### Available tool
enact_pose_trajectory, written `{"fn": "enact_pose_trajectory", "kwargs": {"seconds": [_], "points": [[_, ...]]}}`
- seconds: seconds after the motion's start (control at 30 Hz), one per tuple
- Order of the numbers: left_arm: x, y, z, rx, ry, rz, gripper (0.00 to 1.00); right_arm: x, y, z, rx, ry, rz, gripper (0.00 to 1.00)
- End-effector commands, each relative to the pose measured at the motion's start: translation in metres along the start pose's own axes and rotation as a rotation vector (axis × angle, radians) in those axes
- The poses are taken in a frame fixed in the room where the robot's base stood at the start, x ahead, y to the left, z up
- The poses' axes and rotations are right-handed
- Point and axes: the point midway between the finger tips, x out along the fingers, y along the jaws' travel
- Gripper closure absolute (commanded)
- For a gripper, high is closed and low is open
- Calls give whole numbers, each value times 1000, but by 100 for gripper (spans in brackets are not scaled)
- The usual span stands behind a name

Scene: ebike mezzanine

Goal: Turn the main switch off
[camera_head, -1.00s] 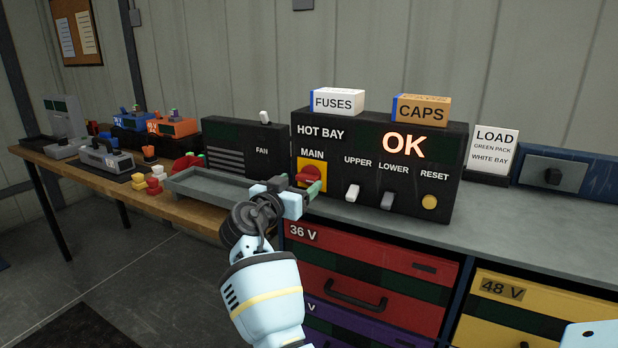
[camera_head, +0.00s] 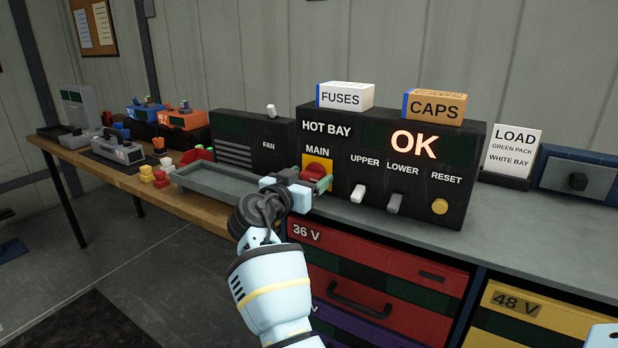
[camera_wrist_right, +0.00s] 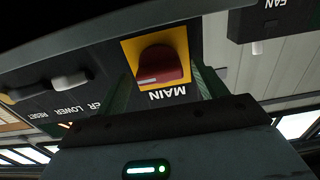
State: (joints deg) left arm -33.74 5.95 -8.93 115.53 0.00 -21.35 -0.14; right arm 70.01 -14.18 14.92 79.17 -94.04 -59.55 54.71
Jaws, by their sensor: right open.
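The main switch is a red knob (camera_head: 314,171) on a yellow plate (camera_head: 318,159) labelled MAIN, on the black HOT BAY panel (camera_head: 470,150). In the right wrist view the picture is upside down; the red knob (camera_wrist_right: 165,62) carries a short pale mark and sits on its yellow plate (camera_wrist_right: 128,48). My right gripper (camera_head: 322,184) is open in front of the switch and hides its lower part. In the wrist view its green fingers (camera_wrist_right: 163,82) stand on either side of the knob, with gaps visible. Contact cannot be told. My left gripper is not in view.
UPPER (camera_head: 357,193) and LOWER (camera_head: 395,203) levers and a yellow RESET button (camera_head: 439,206) are right of the switch. FUSES (camera_head: 345,96) and CAPS (camera_head: 434,105) boxes stand on the panel. A grey tray (camera_head: 215,183) lies left of the gripper.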

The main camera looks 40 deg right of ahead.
Motion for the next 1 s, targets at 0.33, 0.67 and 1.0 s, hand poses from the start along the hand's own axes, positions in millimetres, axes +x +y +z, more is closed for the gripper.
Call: {"fn": "enact_pose_trajectory", "kwargs": {"seconds": [0.33, 0.67, 1.0], "points": [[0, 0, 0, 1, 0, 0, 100, 0, 0, 0, 0, 0, 0, 57], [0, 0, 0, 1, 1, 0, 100, 0, 0, 0, -11, 0, 0, 74], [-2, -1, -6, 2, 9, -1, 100, 0, 0, -2, -168, 2, 0, 74]]}}
